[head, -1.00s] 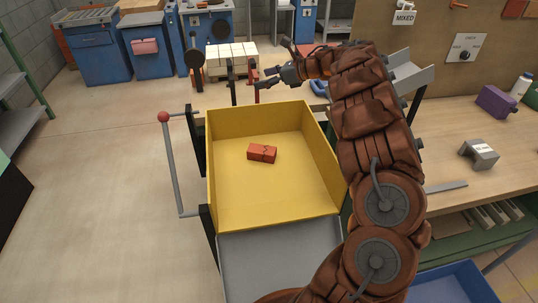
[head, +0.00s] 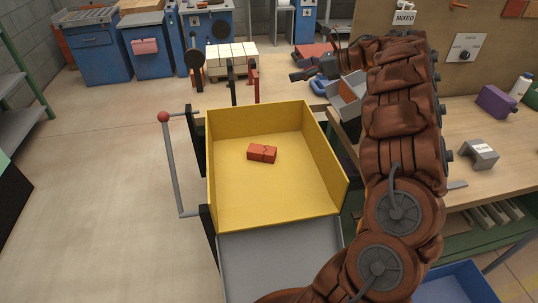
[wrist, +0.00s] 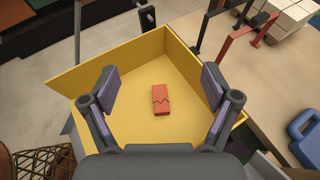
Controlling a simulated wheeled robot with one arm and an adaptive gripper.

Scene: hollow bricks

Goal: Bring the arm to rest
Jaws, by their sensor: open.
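My gripper (wrist: 160,95) is open and empty in the wrist view, its two fingers spread wide above the yellow tray. In the head view my gripper (head: 312,72) is at the far end of the arm, beyond the tray's back right corner, small and partly covered by the arm. A red brick with a dark zigzag line (head: 262,153) lies on the floor of the yellow tray (head: 228,185). The brick also shows between the fingers in the wrist view (wrist: 160,100), well below them and apart from them.
A grey chute (head: 348,104) is beside the arm. A lever with a red knob (head: 163,117) stands left of the tray. The floor at left is clear.

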